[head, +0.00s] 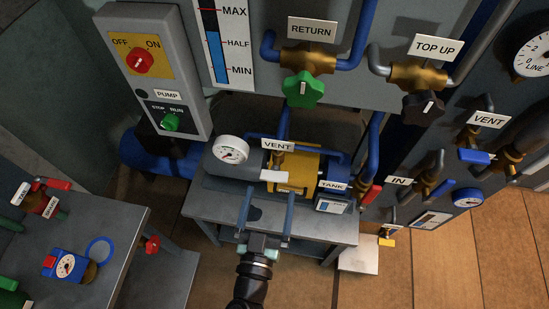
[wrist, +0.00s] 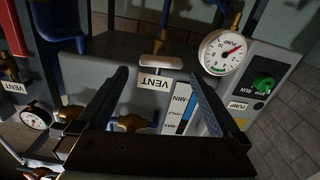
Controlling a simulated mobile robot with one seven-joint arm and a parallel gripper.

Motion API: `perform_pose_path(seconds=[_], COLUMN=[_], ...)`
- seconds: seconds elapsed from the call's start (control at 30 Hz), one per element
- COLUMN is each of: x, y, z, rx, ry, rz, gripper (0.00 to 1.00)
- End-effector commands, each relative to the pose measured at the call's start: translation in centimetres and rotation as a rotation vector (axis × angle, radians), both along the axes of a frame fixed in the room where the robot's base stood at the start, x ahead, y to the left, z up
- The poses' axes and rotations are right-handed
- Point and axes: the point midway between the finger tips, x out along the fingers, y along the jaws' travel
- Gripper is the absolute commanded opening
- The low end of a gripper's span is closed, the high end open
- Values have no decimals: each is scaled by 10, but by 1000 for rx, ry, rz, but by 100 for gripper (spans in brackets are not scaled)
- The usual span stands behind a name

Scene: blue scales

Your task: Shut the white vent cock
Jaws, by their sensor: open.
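The white vent cock has a short white bar handle (head: 273,177) on a brass body, under a VENT label (head: 277,145) in the head view. The handle lies roughly sideways there, in front of the yellow pump. In the wrist view the white handle (wrist: 160,62) shows at top middle, beside the upside-down VENT label (wrist: 157,83). My gripper (head: 268,195) is open and empty, its two fingers wide apart and pointing toward the cock. In the wrist view the handle lies between the lines of the fingers (wrist: 159,76), beyond their tips. I see no contact.
A white gauge (head: 232,150) stands left of the cock. A blue pipe (head: 372,150) and the red-handled TANK cock (head: 371,194) are on the right. The green RETURN valve (head: 303,90) is above. Another VENT cock (head: 475,156), blue-handled, is at far right.

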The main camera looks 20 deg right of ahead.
Motion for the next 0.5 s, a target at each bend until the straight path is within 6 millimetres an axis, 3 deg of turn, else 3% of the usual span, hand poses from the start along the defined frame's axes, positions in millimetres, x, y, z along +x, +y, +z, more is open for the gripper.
perform_pose_path(seconds=[0.2,0.5], x=[41,73], y=[-26,-48], z=[2,0], rx=[1,3], ry=[-3,-3], rz=[0,1], gripper=[100,100])
